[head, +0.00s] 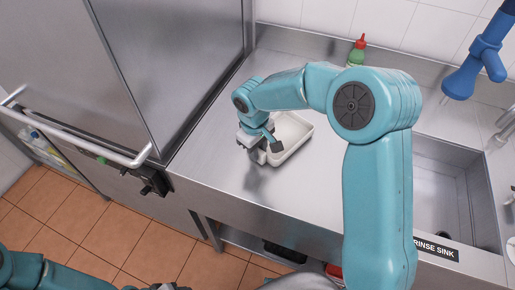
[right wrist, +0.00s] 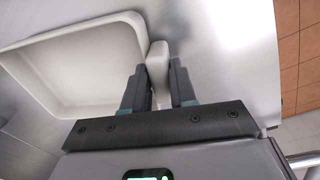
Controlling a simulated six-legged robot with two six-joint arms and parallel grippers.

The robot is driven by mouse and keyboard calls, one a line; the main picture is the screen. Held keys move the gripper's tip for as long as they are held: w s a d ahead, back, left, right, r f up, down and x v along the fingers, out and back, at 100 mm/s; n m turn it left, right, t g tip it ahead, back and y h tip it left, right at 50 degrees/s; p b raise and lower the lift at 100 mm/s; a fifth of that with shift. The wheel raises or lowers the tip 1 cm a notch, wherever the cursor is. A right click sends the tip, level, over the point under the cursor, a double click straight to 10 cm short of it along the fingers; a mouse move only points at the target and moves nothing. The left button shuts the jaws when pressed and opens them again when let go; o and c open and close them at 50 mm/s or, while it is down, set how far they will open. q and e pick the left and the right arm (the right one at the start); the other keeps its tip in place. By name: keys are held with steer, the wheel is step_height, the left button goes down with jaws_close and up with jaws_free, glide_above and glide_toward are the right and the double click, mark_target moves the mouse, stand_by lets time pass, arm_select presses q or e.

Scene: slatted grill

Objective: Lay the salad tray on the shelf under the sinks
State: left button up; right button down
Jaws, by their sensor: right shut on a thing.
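The salad tray (head: 292,126) is a white, shallow, empty tray on the steel counter in the head view, left of the sink. In the right wrist view the tray (right wrist: 70,75) fills the upper left. My right gripper (head: 262,148) is at the tray's near left side. In the right wrist view the right gripper (right wrist: 158,85) is shut on the tray's white handle tab, one finger on each side. Only a bit of my left gripper (head: 155,287) shows at the bottom edge; its jaws are cut off. The shelf under the sinks (head: 235,236) is mostly hidden by the counter front.
A rinse sink (head: 450,190) with a blue sprayer (head: 478,62) is at the right. A green bottle with a red cap (head: 357,52) stands at the back. A steel appliance with a bar handle (head: 75,140) is at the left. A dark object (head: 285,251) sits under the counter.

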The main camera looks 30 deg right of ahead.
steer(key=shift+f, duration=0.2)
steer(key=shift+f, duration=0.1)
steer(key=shift+f, duration=0.1)
steer(key=c, duration=0.9)
jaws_free()
